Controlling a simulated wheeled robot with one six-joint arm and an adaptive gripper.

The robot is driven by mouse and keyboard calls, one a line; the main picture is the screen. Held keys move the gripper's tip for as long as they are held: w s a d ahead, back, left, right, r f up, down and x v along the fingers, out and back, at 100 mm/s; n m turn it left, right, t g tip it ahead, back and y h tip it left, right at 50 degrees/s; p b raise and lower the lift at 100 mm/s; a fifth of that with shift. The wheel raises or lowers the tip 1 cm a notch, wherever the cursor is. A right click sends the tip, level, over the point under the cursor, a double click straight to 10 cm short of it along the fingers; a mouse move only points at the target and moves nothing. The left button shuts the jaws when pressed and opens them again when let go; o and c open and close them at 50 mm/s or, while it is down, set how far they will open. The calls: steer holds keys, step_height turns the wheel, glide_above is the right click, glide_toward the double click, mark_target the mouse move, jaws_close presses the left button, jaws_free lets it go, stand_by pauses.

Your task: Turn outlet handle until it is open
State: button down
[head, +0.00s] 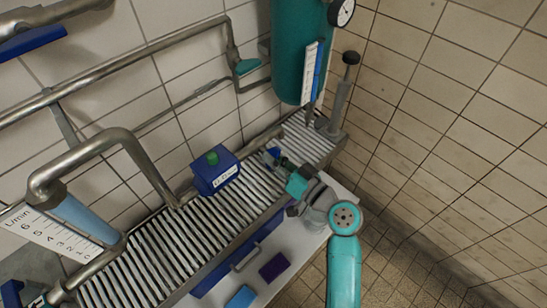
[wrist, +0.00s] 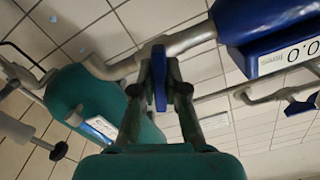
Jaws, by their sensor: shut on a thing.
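The outlet handle is a blue lever (wrist: 159,78) on the grey metal pipe, upright between my fingers in the wrist view. It shows as a small blue piece (head: 272,153) above the slatted bench in the head view, partly hidden by the fingers. My gripper (wrist: 161,84) has dark fingers and a teal body and is shut on the lever. In the head view my gripper (head: 278,160) reaches in from the right, to the right of the blue meter box. How far the handle is turned cannot be told.
The blue meter box (head: 217,172) with a green top is close left of my gripper. A teal tank (head: 298,55), a pressure gauge (head: 341,12) and a hand pump (head: 340,100) stand behind. A flow meter (head: 70,232) is at left. A tiled wall bounds the right.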

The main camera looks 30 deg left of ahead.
steer(key=n, duration=0.5)
stand_by(0.5)
steer(key=c, duration=1.2)
jaws_free()
steer(key=v, duration=1.2)
steer(key=shift+f, duration=0.15)
